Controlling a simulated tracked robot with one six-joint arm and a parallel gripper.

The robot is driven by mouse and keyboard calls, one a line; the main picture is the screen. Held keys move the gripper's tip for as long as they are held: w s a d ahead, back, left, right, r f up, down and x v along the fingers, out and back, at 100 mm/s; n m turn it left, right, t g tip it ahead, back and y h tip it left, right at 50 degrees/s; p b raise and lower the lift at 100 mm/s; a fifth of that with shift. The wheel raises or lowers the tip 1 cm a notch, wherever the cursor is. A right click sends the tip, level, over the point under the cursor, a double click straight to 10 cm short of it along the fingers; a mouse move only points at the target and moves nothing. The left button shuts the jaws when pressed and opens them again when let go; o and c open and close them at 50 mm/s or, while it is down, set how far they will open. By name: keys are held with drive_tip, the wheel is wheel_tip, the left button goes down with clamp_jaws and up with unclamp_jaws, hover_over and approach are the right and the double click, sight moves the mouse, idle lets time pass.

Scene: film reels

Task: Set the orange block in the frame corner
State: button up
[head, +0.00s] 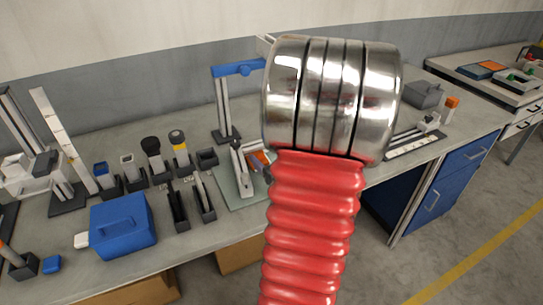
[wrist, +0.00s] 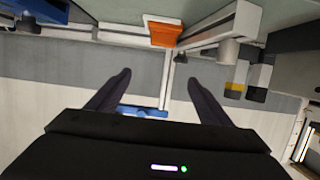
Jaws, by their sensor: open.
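An orange block (wrist: 163,33) shows in the wrist view, at the upper middle, between a pale bar on the left and a pale grey arm of a frame (wrist: 222,24) on the right. I cannot tell whether it touches them. In the head view an orange piece (head: 261,158) shows beside a grey upright frame (head: 242,165) on a pale green mat (head: 232,189), partly hidden by my arm. My gripper (wrist: 159,77) is open in the wrist view. Its dark fingers stand apart with nothing between them, below the block in the picture. The gripper is hidden in the head view.
A blue-topped stand (head: 222,105) rises behind the mat. Several dark holders with tools and a blue box (head: 123,225) crowd the bench to the left. A grey box (head: 424,95) and a small orange-topped piece (head: 452,103) stand at the right. Bare bench lies in front of the mat.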

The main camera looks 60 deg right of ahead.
drive_tip(key=shift+w, duration=0.1)
drive_tip(key=w+a+r+n+g+y, duration=0.15)
drive_tip(key=w+a+r, duration=0.25)
drive_tip(key=a, duration=0.5)
drive_tip(key=w+a+r+n+g+y, duration=0.15)
drive_tip(key=w+a+r, duration=0.25)
drive_tip(key=a, duration=0.6)
drive_tip(key=s+a+n+g+y, duration=0.1)
drive_tip(key=s+a, duration=0.3)
drive_tip(key=a, duration=0.4)
drive_tip(key=s+a+r+n+g+y, duration=0.1)
drive_tip(key=s+a, duration=0.3)
drive_tip(key=a, duration=0.4)
drive_tip(key=s+a+r+n+g+y, duration=0.1)
drive_tip(key=s+a, duration=0.3)
drive_tip(key=a, duration=0.4)
drive_tip(key=shift+a+r+g+y, duration=0.25)
drive_tip(key=shift+g+y, duration=0.25)
drive_tip(key=shift+y, duration=0.3)
drive_tip(key=shift+d, duration=0.2)
